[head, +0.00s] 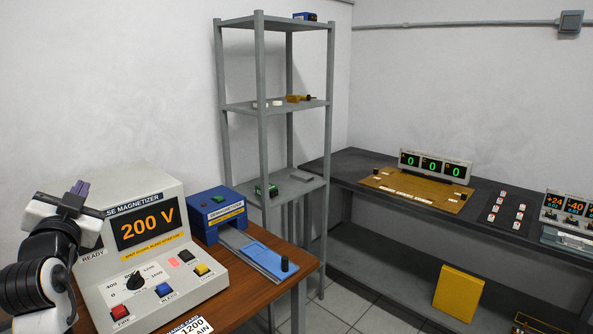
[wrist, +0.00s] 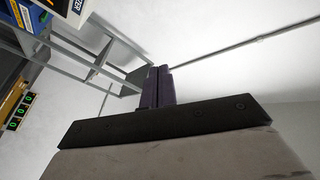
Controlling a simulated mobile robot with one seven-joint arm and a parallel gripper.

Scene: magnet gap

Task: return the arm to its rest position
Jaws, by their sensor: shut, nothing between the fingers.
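My gripper (head: 79,188) is at the left of the head view, raised in front of the wall and beside the magnetizer's upper left. Its purple fingers are together with nothing between them. In the wrist view the shut fingers (wrist: 157,86) point up the picture toward the blank wall and the grey shelf rack. My black and white arm runs down from it along the left edge of the head view. The gripper appears apart from the shelf rack; whether it clears the magnetizer closely cannot be told.
The magnetizer box (head: 148,268), showing 200 V, stands on the wooden table (head: 250,310). Behind it is a blue device (head: 215,212) with a light-blue slide. A grey shelf rack (head: 262,130) stands behind. A dark bench (head: 390,213) with displays runs along the right.

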